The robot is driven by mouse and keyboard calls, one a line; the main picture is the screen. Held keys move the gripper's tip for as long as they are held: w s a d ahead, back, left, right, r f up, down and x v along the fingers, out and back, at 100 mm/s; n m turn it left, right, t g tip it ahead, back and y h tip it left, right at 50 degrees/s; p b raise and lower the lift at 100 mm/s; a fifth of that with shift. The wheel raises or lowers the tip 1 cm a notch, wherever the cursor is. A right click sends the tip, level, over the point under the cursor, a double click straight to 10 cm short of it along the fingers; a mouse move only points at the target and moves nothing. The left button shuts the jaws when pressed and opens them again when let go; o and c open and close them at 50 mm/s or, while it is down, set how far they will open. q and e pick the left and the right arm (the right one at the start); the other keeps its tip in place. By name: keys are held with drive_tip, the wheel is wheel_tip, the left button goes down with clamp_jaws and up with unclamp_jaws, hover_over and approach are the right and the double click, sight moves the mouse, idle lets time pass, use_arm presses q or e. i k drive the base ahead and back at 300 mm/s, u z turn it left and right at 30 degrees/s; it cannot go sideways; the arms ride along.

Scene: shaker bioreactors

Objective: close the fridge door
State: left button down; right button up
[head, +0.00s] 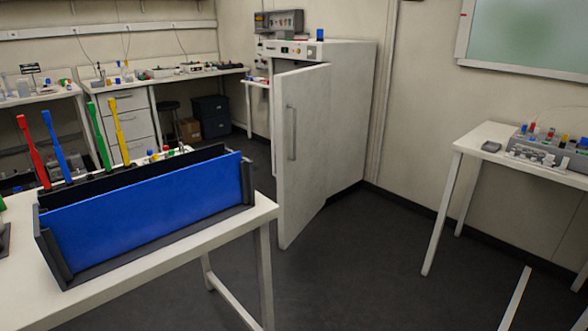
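The white fridge (347,120) stands against the back wall, right of the picture's middle. Its white door (304,160) is swung open and juts out toward me. A vertical grey handle (291,133) is on the door's face. The fridge's inside is hidden behind the door. Neither of my grippers shows in the head view.
A white table (235,213) with a blue-fronted black rack (150,215) and coloured tools stands at the near left. Another white table (490,135) with a grey tube rack (548,150) is at the right. Dark floor (350,260) between them is open. Benches line the back left.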

sight(303, 97)
drive_tip(key=z, duration=0.9)
drive_tip(key=i, duration=1.05)
drive_tip(key=z, duration=0.65)
drive_tip(key=i, duration=1.2)
drive_tip(key=u, duration=1.5)
drive_tip(key=i, duration=0.95)
drive_tip(key=u, duration=0.6)
drive_tip(key=i, duration=0.7)
drive_tip(key=z, duration=0.05)
